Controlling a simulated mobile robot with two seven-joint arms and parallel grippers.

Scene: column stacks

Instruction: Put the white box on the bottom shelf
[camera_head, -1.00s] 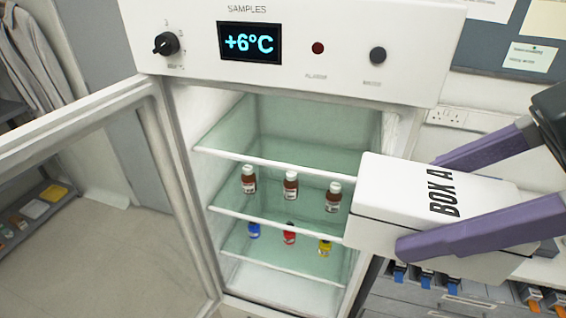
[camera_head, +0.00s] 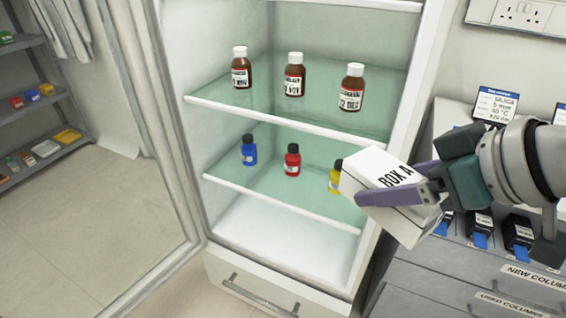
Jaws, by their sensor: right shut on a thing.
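The white box (camera_head: 373,165), lettered BOX A, is held in my right gripper (camera_head: 400,190), whose purple fingers are shut on it. The box is tilted and sits in front of the right side of the open fridge, partly covering a yellow bottle. The fridge shows glass shelves with white front edges. Brown bottles stand on the middle shelf (camera_head: 215,104). Small coloured bottles stand on the shelf below (camera_head: 225,181). The white bottom (camera_head: 270,235) of the fridge, under that shelf, looks empty. My left gripper does not show.
The open fridge door (camera_head: 165,120) stands at the left. Brown bottles (camera_head: 294,75), a blue bottle (camera_head: 249,150), a red bottle (camera_head: 292,160) and the yellow bottle (camera_head: 335,178) are obstacles on the shelves. Grey drawers (camera_head: 450,270) with labelled columns on top stand at the right.

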